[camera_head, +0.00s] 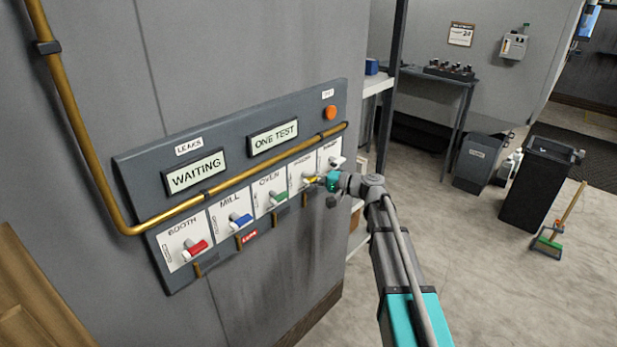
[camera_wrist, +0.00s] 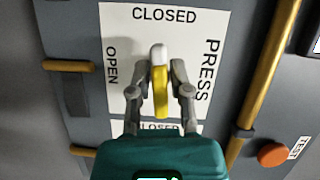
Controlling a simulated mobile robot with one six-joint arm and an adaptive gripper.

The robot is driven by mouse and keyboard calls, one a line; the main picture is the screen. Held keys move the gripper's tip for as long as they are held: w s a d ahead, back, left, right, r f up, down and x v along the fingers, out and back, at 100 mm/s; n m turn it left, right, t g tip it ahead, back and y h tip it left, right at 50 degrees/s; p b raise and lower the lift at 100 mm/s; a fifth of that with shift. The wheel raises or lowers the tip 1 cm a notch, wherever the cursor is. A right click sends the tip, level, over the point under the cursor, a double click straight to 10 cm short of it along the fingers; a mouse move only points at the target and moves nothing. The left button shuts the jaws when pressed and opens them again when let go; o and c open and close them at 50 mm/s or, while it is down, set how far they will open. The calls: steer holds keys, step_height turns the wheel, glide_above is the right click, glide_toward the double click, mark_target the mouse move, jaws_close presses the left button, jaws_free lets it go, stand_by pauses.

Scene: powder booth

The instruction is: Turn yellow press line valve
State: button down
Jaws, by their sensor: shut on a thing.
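The yellow press line valve (camera_wrist: 160,92) has a yellow lever with a white end, on a white plate marked PRESS, CLOSED and OPEN. In the wrist view the lever stands upright, its white end just below the CLOSED label; OPEN is to the left. My gripper (camera_wrist: 160,94) is shut on the lever, one finger on each side. In the head view the yellow valve (camera_head: 310,180) is partly hidden by my gripper (camera_head: 328,182), which reaches it from the right.
The grey panel (camera_head: 135,172) also bears a red valve (camera_head: 195,248), blue valve (camera_head: 238,220), green valve (camera_head: 278,197) and white valve (camera_head: 338,161). A brass pipe (camera_head: 165,224) crosses above them. An orange button (camera_head: 330,112) sits at upper right.

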steer(key=n+h+p, duration=0.1)
steer(key=n+p, duration=0.1)
steer(key=n, duration=0.1)
steer(key=shift+s+d+r+h, duration=0.1)
steer(key=shift+h, duration=0.3)
steer(key=n+t+h+p, duration=0.1)
steer(key=n+p, duration=0.1)
steer(key=n, duration=0.1)
steer(key=shift+n+h, duration=0.3)
steer(key=shift+h, duration=0.1)
steer(key=n+t+h+p, duration=0.1)
steer(key=n, duration=0.2)
steer(key=shift+h+p, duration=0.35)
steer(key=shift+h, duration=0.05)
steer(key=shift+n+t+h, duration=0.5)
steer(key=shift+n+t, duration=0.3)
steer(key=shift+n, duration=0.5)
steer(key=c, duration=0.7)
jaws_free()
steer(key=shift+d, duration=0.1)
